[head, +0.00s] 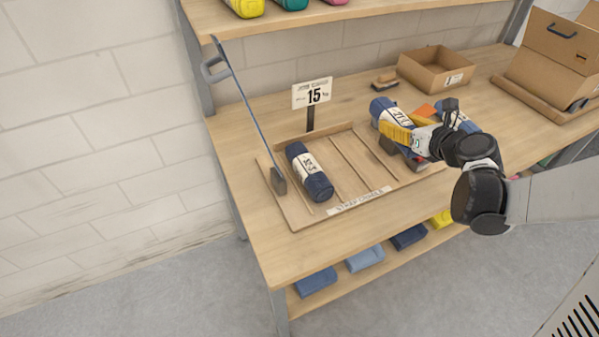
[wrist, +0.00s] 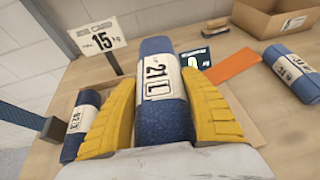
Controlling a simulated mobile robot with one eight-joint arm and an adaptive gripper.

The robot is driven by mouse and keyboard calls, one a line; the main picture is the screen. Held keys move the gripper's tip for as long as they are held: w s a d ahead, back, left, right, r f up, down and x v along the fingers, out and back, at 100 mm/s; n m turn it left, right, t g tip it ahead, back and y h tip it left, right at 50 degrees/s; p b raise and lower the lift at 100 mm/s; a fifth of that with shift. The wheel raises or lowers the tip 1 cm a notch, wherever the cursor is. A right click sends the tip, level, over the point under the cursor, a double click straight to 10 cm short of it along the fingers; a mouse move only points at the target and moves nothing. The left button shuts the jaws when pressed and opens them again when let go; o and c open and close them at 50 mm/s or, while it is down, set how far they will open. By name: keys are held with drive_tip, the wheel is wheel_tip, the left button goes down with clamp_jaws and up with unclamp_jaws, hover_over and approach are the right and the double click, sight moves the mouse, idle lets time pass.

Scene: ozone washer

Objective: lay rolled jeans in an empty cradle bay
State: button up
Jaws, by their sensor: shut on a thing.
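My gripper (wrist: 158,80) has yellow fingers closed on both sides of a dark blue rolled pair of jeans (wrist: 163,122) with a white label band reading 21 L. In the head view my gripper (head: 396,127) and the held jeans (head: 381,106) are at the right back of the wooden cradle (head: 297,219). I cannot tell how high the roll is above the surface. Another rolled jeans (head: 316,185) lies in the cradle's left bay; it also shows at the left in the wrist view (wrist: 73,148). The middle bays (head: 352,170) between the thin dividers look empty.
A third blue roll (wrist: 295,75) lies on the bench to the right, beside an orange card (wrist: 233,65) and a small dark display (wrist: 196,58). A 15 kg sign (head: 312,94) stands behind the cradle. A tall thin panel (head: 245,105) rises at its left. A cardboard box (head: 436,68) is behind.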

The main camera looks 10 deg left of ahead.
sight(381, 119)
drive_tip(key=shift+n+g+y, duration=0.3)
drive_tip(key=shift+n+y, duration=0.3)
drive_tip(key=x, duration=0.2)
drive_tip(key=a+x, duration=0.1)
drive_tip(key=x, duration=0.2)
drive_tip(key=shift+a, duration=0.1)
drive_tip(key=s+a+f+b, duration=0.1)
drive_tip(key=s+a+f, duration=0.1)
drive_tip(key=a, duration=0.1)
drive_tip(key=s+a+f+b, duration=0.2)
drive_tip(key=a, duration=0.1)
drive_tip(key=s+a+f+b, duration=0.1)
drive_tip(key=a+f, duration=0.2)
drive_tip(key=a, duration=0.1)
drive_tip(key=shift+s+a, duration=0.1)
drive_tip(key=shift+s, duration=0.3)
wheel_tip(381, 119, down, 4)
drive_tip(key=shift+f+b, duration=0.1)
drive_tip(key=shift+b, duration=1.15)
drive_tip(key=shift+r, duration=0.2)
drive_tip(key=shift+f, duration=0.1)
drive_tip(key=o, duration=1)
drive_tip(key=shift+f, duration=0.15)
drive_tip(key=shift+o, duration=0.6)
